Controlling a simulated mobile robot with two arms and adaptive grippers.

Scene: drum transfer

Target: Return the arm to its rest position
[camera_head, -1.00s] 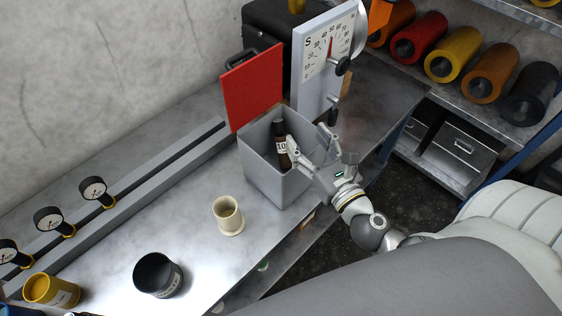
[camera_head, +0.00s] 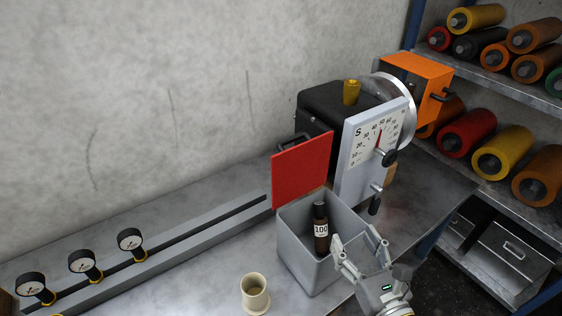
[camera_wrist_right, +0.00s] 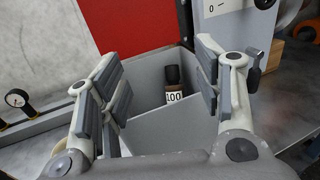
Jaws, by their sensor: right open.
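My right gripper (camera_head: 358,258) is open and empty at the near right rim of a grey bin (camera_head: 300,258). A dark brown bottle (camera_head: 321,229) with a white label reading 100 stands inside the bin, apart from the fingers. In the right wrist view the open fingers (camera_wrist_right: 160,85) frame the bin (camera_wrist_right: 150,132), and the bottle (camera_wrist_right: 174,85) shows between them, farther off. My left gripper is not in view.
A red panel (camera_head: 302,170) stands behind the bin, beside a machine with a dial (camera_head: 372,140). A cream cup (camera_head: 255,295) stands at the front. Several gauges (camera_head: 82,262) line a rail at left. Shelves with coloured rolls (camera_head: 468,132) are at right.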

